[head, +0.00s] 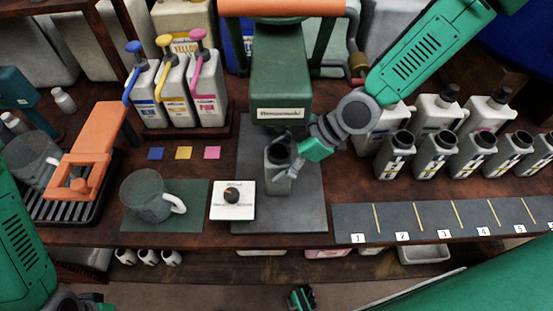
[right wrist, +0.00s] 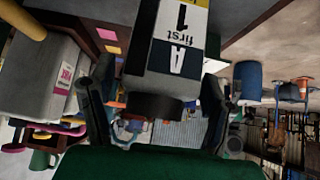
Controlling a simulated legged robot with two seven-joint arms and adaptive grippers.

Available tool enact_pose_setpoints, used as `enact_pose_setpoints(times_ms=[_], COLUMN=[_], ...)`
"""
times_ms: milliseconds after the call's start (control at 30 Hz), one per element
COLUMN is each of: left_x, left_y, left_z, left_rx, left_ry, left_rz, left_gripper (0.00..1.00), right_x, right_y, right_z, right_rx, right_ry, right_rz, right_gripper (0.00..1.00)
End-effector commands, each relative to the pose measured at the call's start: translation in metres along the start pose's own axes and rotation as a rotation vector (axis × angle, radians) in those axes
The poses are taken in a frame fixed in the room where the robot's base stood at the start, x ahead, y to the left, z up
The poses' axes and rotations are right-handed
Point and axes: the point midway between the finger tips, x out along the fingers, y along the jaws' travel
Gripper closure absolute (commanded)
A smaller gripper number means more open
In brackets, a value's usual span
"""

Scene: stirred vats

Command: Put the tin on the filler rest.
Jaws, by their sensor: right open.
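A grey tin (head: 278,156) with a dark round mouth stands upright on the grey plate (head: 300,211) below the green machine (head: 280,85). My right gripper (head: 289,166) is at the tin, its fingers partly covering it. In the right wrist view the tin (right wrist: 160,60), labelled "A first 1", lies between the spread fingers of my right gripper (right wrist: 150,110), with gaps at both sides. A teal and black piece at the bottom edge looks like my left gripper (head: 301,298); its fingers are unclear. I cannot tell for certain which surface is the filler rest.
An orange-armed stand (head: 92,150) over a black grate is at left. A clear jug (head: 147,195) and a white dial box (head: 232,202) stand left of the tin. Several grey tins (head: 435,153) line the right, behind a mostly bare numbered strip (head: 430,219). Pump bottles (head: 175,90) stand behind.

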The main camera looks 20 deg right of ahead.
Motion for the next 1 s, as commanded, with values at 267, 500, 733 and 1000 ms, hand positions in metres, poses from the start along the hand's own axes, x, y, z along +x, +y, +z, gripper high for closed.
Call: enact_pose_setpoints(times_ms=[267,500,733,1000], left_x=[-0.006,-0.011,-0.012,-0.011], left_y=[0.0,0.0,0.0,0.0], left_z=[0.0,-0.001,-0.001,-0.001], left_rx=[0.0,0.0,0.0,0.0], left_ry=[0.0,0.0,0.0,0.0], left_rz=[0.0,0.0,0.0,0.0], left_gripper=[0.33,0.33,0.33,0.33], right_x=[-0.061,-0.099,-0.107,-0.078], right_y=[0.001,0.001,0.0,-0.037], right_z=[-0.002,-0.001,-0.001,0.023], right_rx=[0.003,0.003,0.001,0.218], right_ry=[0.005,0.003,0.0,-0.064], right_rz=[0.005,0.003,0.0,-0.054], right_gripper=[0.29,0.29,0.29,0.29])
